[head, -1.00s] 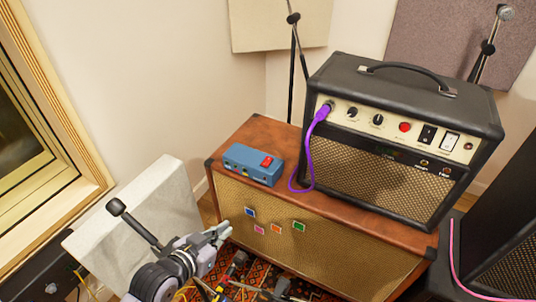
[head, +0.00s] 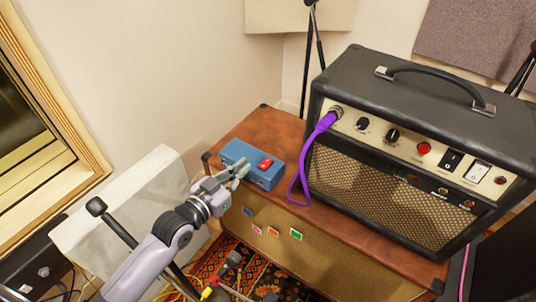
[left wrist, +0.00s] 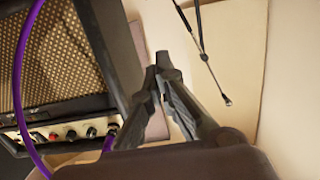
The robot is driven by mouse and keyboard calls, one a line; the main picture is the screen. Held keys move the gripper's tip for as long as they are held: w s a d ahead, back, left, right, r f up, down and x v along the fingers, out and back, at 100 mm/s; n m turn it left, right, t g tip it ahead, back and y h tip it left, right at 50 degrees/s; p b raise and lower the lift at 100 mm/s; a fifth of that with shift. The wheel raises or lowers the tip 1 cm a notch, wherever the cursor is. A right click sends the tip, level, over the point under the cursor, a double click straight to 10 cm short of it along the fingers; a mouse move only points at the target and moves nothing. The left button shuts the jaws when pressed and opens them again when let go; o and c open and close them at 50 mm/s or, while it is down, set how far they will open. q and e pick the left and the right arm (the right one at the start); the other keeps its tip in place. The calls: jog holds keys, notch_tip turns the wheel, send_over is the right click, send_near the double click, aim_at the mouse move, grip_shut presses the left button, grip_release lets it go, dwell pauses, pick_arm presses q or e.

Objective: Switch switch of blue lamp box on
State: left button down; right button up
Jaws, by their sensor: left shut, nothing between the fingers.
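The blue lamp box (head: 237,154) sits on top of the brown cabinet (head: 262,128), left of the amplifier. My left gripper (head: 240,172) is shut and empty. Its fingertips are at the front side of the box, left of the red switch, and hide part of the front face. I cannot tell whether they touch the box. In the left wrist view the closed fingers (left wrist: 160,62) point upward, and the box is not visible. My right gripper is in neither view.
A black amplifier (head: 392,170) stands on the cabinet to the right, with a purple cable (head: 307,160) plugged into it, looping down close to the box. A pale panel (head: 130,210) stands at the left. Tools and cables lie on the patterned rug below.

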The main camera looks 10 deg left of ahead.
pick_arm(q)
send_over(265, 166)
jog(key=shift+s+a+f, duration=0.15)
jog(key=shift+s+f, duration=0.1)
jog(key=shift+f, duration=0.25)
jog(key=f, duration=0.3)
jog(key=shift+w+f, duration=0.2)
jog(key=shift+w, duration=0.1)
jog(key=shift+f+b, duration=0.3)
jog(key=shift+f, duration=0.1)
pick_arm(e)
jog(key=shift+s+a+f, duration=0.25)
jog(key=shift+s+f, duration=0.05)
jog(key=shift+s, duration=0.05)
